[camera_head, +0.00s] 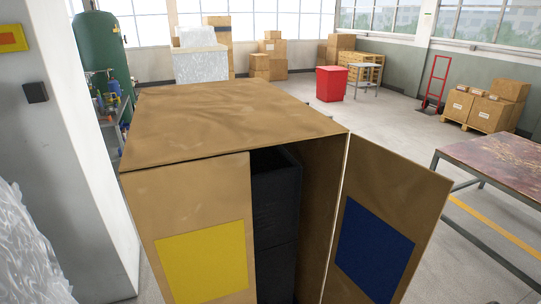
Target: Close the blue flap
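A large cardboard box (230,117) stands in front of me with its open side facing me. Its right flap carries a blue square; this blue flap (428,205) is swung outward to the right, standing open at an angle. The left flap (195,188) carries a yellow square (203,262) and lies across the left part of the opening. Dark bins or crates (275,205) stand stacked inside the box, partly hidden by the yellow flap. Neither of my grippers is in view.
A metal table (510,165) with a stained top stands to the right of the blue flap. A white column (65,140) and wrapped plastic (28,255) are close on the left. Open floor lies behind, with a red bin (331,84) and a red hand truck (436,82).

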